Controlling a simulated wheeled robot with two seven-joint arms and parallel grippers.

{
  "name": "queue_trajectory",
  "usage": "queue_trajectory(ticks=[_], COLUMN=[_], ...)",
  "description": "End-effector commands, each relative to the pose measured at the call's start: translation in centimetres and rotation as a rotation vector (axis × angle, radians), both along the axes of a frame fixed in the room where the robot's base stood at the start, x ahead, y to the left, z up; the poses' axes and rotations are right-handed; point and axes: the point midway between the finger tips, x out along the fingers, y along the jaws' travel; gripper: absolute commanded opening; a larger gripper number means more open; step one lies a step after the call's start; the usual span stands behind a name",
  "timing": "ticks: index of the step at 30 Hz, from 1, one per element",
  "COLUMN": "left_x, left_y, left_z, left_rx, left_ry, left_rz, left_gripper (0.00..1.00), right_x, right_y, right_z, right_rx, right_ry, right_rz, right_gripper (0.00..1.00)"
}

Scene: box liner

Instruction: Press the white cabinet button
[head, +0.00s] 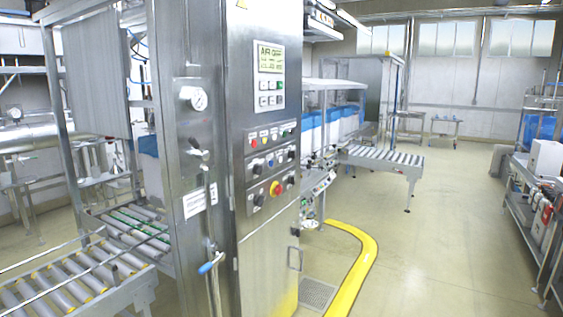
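A tall steel control cabinet (268,218) stands in the middle of the head view, its panel facing right. A row of small buttons (269,138) crosses the panel, with a red button (254,143) at its left end and a green one at its right. A white button is too small for me to tell apart in this row. Below are dark knobs (258,164) and a red stop button on a yellow base (276,188). Above is a display (270,57) with small pale and green keys under it. Neither of my grippers is in view.
Roller conveyors stand at the left (80,283) and behind the cabinet (383,158). A yellow curved floor barrier (357,265) lies right of the cabinet's foot, beside a floor grate (318,293). A loaded shelf cart (524,203) stands far right. The floor between is clear.

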Motion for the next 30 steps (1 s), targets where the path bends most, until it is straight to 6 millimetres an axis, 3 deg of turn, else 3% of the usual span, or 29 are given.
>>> queue_trajectory(ticks=[2, 12, 14, 30], left_x=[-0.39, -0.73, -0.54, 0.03], left_y=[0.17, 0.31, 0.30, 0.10], left_z=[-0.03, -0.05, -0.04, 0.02], left_rx=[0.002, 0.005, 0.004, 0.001], left_ry=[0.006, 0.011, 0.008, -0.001], left_rz=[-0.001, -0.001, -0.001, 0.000], left_gripper=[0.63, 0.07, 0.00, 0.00], right_x=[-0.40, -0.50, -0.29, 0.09], right_y=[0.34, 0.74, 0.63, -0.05], right_z=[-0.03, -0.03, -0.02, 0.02], right_rx=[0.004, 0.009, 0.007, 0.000], right_ry=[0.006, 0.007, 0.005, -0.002], right_rz=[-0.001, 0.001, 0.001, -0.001], right_gripper=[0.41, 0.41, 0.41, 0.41])
